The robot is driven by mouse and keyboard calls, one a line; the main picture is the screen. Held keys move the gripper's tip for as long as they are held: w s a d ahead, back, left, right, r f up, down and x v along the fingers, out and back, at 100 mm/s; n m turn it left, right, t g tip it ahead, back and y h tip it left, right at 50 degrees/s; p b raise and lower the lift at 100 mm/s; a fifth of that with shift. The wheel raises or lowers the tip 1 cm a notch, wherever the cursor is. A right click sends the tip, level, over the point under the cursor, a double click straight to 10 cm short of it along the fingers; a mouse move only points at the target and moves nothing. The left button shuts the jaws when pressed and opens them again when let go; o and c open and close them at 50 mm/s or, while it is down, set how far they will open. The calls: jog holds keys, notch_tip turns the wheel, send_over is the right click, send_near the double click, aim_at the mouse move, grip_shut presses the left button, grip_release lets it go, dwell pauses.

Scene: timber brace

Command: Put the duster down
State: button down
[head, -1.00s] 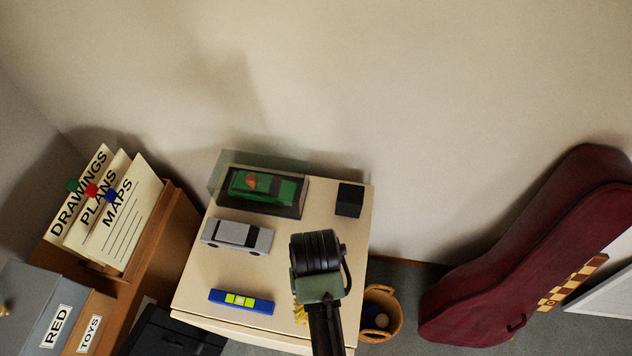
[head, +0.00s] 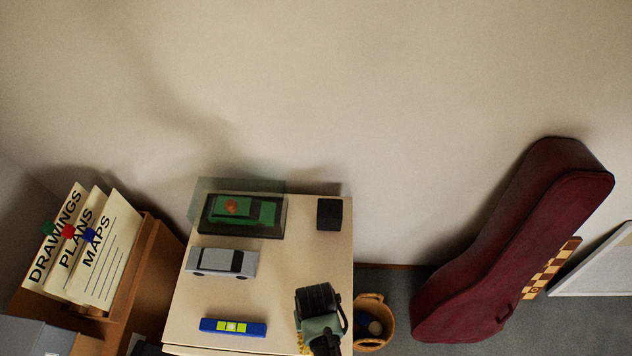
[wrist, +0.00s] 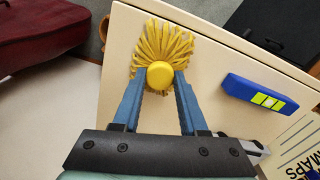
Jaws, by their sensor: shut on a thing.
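The duster (wrist: 163,50) has yellow strands and a round yellow knob, and it shows in the wrist view at the upper middle. My gripper (wrist: 160,82) is shut on the duster, with its two blue fingers on either side of the knob. The strands fan out over the cream cabinet top near its edge; I cannot tell whether they touch it. In the head view, my gripper is at the cabinet's front right, and only a bit of the yellow strands (head: 303,343) shows beside it.
On the cabinet top (head: 290,270) are a blue level (head: 233,327), a silver toy car (head: 221,262), a green car in a clear case (head: 240,212) and a black block (head: 329,214). A basket (head: 372,323) and a red instrument case (head: 510,245) stand to the right.

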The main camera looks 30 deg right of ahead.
jog(key=c, duration=0.9)
grip_release()
jog(key=shift+f, duration=0.2)
jog(key=o, duration=0.5)
jog(key=shift+c, duration=0.2)
jog(key=shift+r, duration=0.1)
notch_tip(320, 180, up, 12)
jog(key=shift+r, duration=0.15)
